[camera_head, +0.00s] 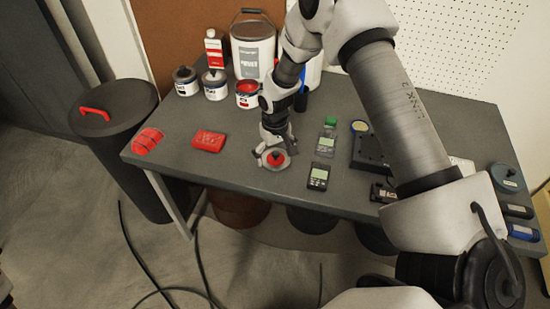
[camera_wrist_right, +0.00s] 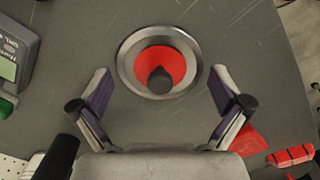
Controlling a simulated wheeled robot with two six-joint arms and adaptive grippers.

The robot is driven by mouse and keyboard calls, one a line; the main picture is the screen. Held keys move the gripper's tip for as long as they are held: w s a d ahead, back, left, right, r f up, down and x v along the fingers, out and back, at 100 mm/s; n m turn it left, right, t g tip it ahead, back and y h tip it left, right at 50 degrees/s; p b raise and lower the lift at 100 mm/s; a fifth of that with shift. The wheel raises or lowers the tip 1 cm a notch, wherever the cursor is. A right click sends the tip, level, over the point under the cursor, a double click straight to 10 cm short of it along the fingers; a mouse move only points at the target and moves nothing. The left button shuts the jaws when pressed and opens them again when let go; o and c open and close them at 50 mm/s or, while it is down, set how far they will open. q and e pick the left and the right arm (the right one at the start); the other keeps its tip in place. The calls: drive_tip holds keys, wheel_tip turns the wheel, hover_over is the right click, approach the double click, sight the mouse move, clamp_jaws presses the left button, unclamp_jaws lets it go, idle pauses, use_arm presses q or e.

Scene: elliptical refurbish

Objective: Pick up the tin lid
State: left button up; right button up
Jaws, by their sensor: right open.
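The tin lid (camera_head: 274,160) lies flat on the grey table near its front edge. It is round, with a shiny metal rim, a red centre and a dark knob. In the right wrist view the lid (camera_wrist_right: 145,62) is fully visible, upper middle. My right gripper (camera_head: 275,148) points down at the lid, and its fingers partly cover the lid in the head view. In the wrist view the fingers (camera_wrist_right: 159,80) are spread wide with nothing between them, and the lid shows just beyond their tips. My left gripper is not in view.
Paint tins, including a red-topped one (camera_head: 247,87), and a large white bucket (camera_head: 252,50) stand at the back left. A red pouch (camera_head: 208,141) lies left of the lid. A handheld meter (camera_head: 318,178) lies to its right. A dark bin (camera_head: 118,130) stands left of the table.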

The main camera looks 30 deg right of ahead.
drive_tip(key=shift+s+r, duration=0.3)
drive_tip(key=c, duration=1.7)
drive_tip(key=shift+a, duration=0.1)
clamp_jaws()
drive_tip(key=shift+f, duration=0.1)
